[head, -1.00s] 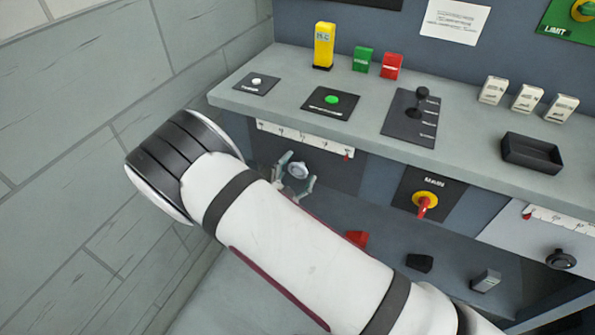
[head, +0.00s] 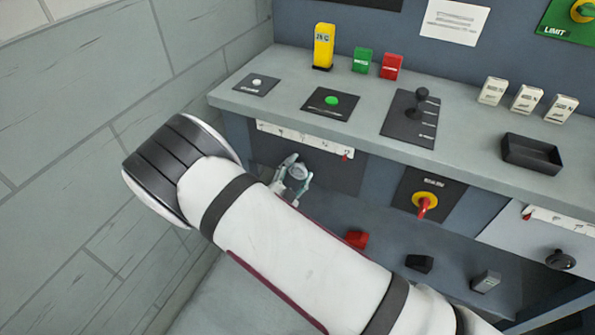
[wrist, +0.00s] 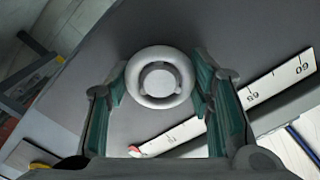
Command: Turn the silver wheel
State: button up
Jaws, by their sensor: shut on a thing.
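The silver wheel (wrist: 159,78) is a round pale ring with a hub, on a dark grey panel in the middle of the wrist view. In the head view the wheel (head: 297,172) is small and partly hidden, below the counter's front edge. My gripper (wrist: 160,82) has one green-padded finger on each side of the wheel, shut on its rim. In the head view my gripper (head: 292,178) shows just beyond my white arm, which hides the area below it.
A white scale with a red pointer (head: 345,156) runs above the wheel. A yellow-and-red MAIN switch (head: 425,202) sits to the right. A red block (head: 357,239) and a black block (head: 419,263) lie on the lower shelf. A grey wall (head: 80,150) stands at left.

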jog(key=m, duration=0.8)
jog(key=shift+f+m+p, duration=0.1)
jog(key=shift+m+p, duration=0.2)
jog(key=shift+m, duration=0.1)
jog(key=m, duration=0.4)
jog(key=shift+m, duration=0.3)
jog(key=m, duration=0.3)
jog(key=shift+m, duration=0.3)
jog(key=m, duration=0.4)
jog(key=shift+m+p, duration=0.3)
jog(key=shift+p, duration=0.05)
jog(key=m, duration=0.4)
jog(key=shift+m, duration=0.3)
jog(key=m, duration=0.4)
jog(key=shift+a, duration=0.1)
jog(key=shift+m, duration=2.1)
